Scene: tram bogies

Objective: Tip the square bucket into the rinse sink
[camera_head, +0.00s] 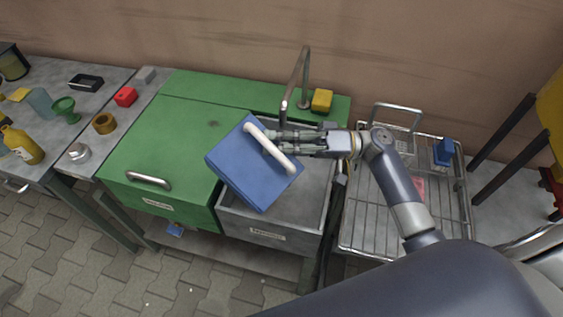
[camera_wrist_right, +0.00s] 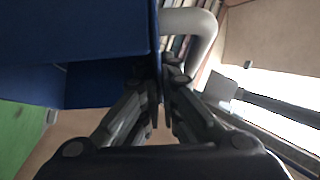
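The square bucket (camera_head: 246,172) is blue with a thick white handle (camera_head: 270,147). It is held tilted over the rinse sink (camera_head: 305,212), a grey basin with a label on its front, and covers part of the opening. My right gripper (camera_head: 277,138) reaches in from the right, at the handle side of the bucket. In the right wrist view the fingers (camera_wrist_right: 164,88) are closed together on the edge of a blue wall (camera_wrist_right: 85,30), with the white handle (camera_wrist_right: 195,28) beyond. The bucket's contents are not visible. My left gripper is not in view.
A metal tap (camera_head: 304,85) arches behind the sink, beside a yellow sponge (camera_head: 322,100). A green lidded unit (camera_head: 165,150) adjoins on the left. A wire rack (camera_head: 390,215) with a blue item (camera_head: 443,151) stands right. The left table holds several small objects.

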